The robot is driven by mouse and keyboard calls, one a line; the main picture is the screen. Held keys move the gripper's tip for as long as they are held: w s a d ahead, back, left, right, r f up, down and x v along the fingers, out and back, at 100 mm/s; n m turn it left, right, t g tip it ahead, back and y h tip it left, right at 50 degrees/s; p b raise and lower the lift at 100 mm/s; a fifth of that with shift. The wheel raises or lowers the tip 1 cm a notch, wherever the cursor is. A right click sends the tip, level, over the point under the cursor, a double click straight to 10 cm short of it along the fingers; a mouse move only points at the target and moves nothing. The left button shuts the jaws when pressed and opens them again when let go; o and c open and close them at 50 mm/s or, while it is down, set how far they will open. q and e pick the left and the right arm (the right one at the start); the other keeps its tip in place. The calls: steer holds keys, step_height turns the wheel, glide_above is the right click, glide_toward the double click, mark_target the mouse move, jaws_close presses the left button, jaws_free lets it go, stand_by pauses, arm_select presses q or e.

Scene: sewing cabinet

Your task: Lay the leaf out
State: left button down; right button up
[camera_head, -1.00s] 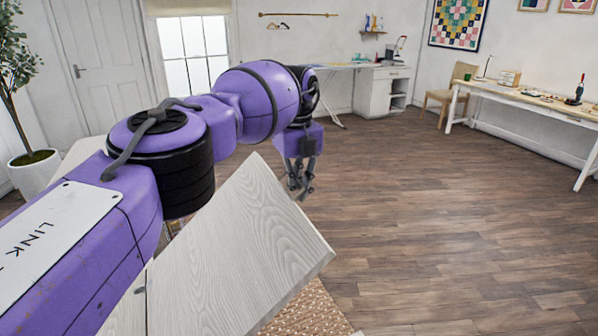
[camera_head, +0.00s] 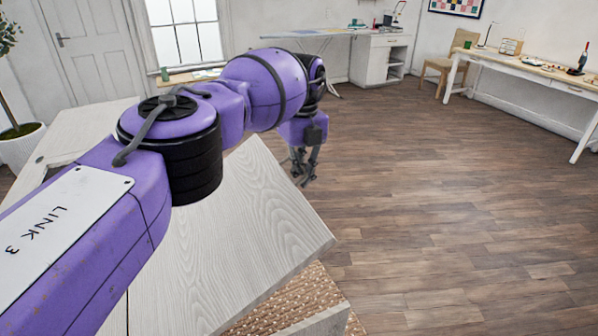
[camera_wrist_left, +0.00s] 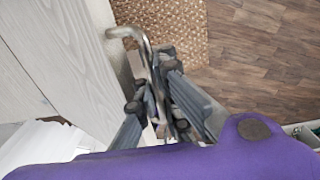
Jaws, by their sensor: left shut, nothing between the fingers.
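The leaf (camera_head: 250,235) is a pale wood-grain panel. In the head view it slopes, with its free corner out to the right over the floor. My left gripper (camera_head: 303,172) is just past the leaf's far right edge, pointing down. In the left wrist view the leaf (camera_wrist_left: 62,50) fills the left side. There my left gripper (camera_wrist_left: 162,115) is shut and empty beside the leaf's edge, next to a bent metal rod (camera_wrist_left: 141,38). I cannot tell whether they touch. My left arm hides part of the leaf. My right gripper is out of view.
The pale cabinet top (camera_head: 88,130) lies behind my arm. A woven mat (camera_head: 300,300) is on the floor below the leaf. Open wooden floor (camera_head: 430,210) stretches to the right. A long white table (camera_head: 530,75) and a chair (camera_head: 440,70) stand far off.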

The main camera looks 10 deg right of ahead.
arm_select(q)
steer(key=shift+w+d+r, duration=0.1)
steer(key=shift+d+r, duration=0.3)
steer(key=shift+r, duration=0.1)
steer(key=c, duration=1.9)
jaws_free()
steer(key=shift+d+f, duration=0.1)
steer(key=shift+d, duration=0.1)
steer(key=shift+a, duration=0.2)
step_height(320, 180, up, 8)
steer(key=shift+f, duration=0.25)
